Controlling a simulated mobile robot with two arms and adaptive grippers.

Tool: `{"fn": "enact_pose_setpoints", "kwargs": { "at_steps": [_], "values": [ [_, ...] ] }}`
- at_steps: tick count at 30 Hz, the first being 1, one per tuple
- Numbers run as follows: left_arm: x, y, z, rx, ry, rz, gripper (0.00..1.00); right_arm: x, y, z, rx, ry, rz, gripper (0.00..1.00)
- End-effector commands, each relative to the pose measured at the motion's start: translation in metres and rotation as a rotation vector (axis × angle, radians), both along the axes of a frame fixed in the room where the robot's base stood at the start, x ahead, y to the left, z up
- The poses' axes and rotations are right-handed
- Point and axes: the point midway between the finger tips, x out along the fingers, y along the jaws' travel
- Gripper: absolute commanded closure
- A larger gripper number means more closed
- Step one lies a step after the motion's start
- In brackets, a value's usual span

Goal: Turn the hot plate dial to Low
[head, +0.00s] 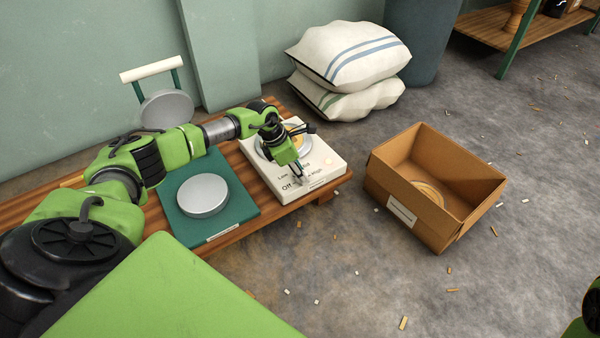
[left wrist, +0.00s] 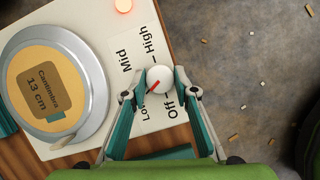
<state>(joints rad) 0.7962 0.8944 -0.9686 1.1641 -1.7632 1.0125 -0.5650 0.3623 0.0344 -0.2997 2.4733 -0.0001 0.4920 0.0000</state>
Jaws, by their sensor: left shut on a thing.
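The white hot plate (head: 322,155) stands at the right end of the wooden bench, with Low, Off and High lettering on its front. The round white dial (left wrist: 160,79) has a red pointer line angled to the lower left in the left wrist view, toward the side of the Low label (left wrist: 147,113). That label is partly hidden by a finger. Mid (left wrist: 127,57), High and Off (left wrist: 169,101) are readable around the dial. My left gripper (head: 299,178) is over the hot plate's front; its fingers (left wrist: 161,84) are shut on the dial from both sides.
A round disc (left wrist: 46,88) labelled Cantimbra 13 cm lies on the hot plate's metal ring. A red light (left wrist: 123,5) glows on its casing. A teal board with a grey disc (head: 203,195) lies left. A cardboard box (head: 455,215) stands on the floor right; sacks (head: 345,60) lie behind.

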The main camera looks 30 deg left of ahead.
Motion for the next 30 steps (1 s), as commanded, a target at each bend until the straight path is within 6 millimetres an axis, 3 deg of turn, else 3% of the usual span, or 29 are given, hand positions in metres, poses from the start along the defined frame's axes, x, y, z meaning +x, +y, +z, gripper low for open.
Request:
{"fn": "enact_pose_setpoints", "kwargs": {
  "at_steps": [10,11,12,23,30],
  "values": [
    [-0.001,0.0,-0.001,0.002,0.005,-0.003,0.95,0.003,0.001,0.0,0.0,0.006,0.0,0.6],
    [-0.001,0.0,-0.001,0.002,0.005,-0.003,0.65,0.003,0.001,0.0,0.0,0.006,0.0,0.6],
    [-0.001,0.0,-0.001,0.002,0.004,-0.003,0.57,0.003,0.001,0.0,0.0,0.006,0.0,0.6],
    [-0.001,0.001,0.001,0.002,0.001,-0.001,0.57,0.003,0.0,0.0,0.005,0.006,0.002,0.6],
    [-0.011,0.009,0.031,0.004,-0.001,-0.002,0.57,0.003,0.0,0.0,0.003,0.005,0.001,0.6]
  ]
}}
